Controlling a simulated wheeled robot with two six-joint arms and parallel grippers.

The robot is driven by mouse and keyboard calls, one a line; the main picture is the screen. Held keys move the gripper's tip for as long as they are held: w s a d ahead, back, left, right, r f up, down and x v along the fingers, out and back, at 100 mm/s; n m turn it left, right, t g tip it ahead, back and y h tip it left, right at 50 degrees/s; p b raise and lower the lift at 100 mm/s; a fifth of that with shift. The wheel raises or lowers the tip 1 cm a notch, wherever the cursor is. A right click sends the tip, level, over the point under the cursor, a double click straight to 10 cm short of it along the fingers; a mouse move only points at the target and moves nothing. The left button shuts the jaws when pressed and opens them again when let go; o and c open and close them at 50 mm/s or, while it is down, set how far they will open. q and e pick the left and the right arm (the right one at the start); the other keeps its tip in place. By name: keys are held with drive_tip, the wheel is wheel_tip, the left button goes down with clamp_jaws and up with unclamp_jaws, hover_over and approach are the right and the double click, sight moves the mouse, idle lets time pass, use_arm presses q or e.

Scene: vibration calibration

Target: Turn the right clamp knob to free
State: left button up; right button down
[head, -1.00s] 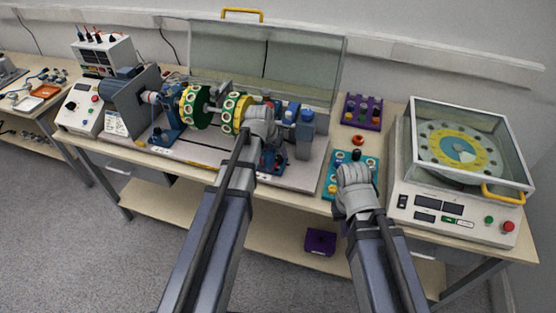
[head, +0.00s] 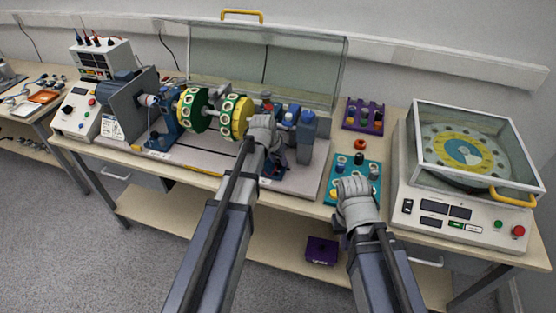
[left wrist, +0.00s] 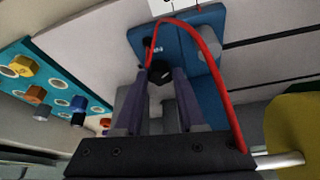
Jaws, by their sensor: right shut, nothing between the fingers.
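The right clamp knob (left wrist: 160,75) is small and black, on a blue block (left wrist: 200,55) in the left wrist view. The block is the foot of the right support on the shaft rig. My left gripper (left wrist: 166,76) has its two purple fingers apart, with the knob between or just beyond the tips; contact cannot be told. A red cable arcs over it. In the head view my left gripper (head: 275,160) hides the knob. My right gripper (head: 345,232) is over the front of the teal tray (head: 337,198), its fingertips mostly hidden.
The rig's shaft carries green and yellow discs (head: 236,118), left of my left gripper. A clear raised cover (head: 260,65) stands behind. A purple tray (head: 363,117) and a balance machine (head: 470,215) with a clear lid are at right. Teal tray holds several coloured pieces.

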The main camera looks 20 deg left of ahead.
use_arm(q)
clamp_jaws()
drive_tip(key=n, duration=0.2)
drive_tip(key=n+y, duration=0.1)
drive_tip(key=n, duration=0.1)
drive_tip(key=shift+d+y, duration=0.2)
drive_tip(key=shift+y, duration=0.1)
drive_tip(key=shift+d+n+y, duration=0.1)
drive_tip(key=shift+n+y, duration=0.5)
drive_tip(key=shift+n, duration=1.3)
drive_tip(key=o, duration=0.6)
unclamp_jaws()
drive_tip(key=shift+r, duration=0.15)
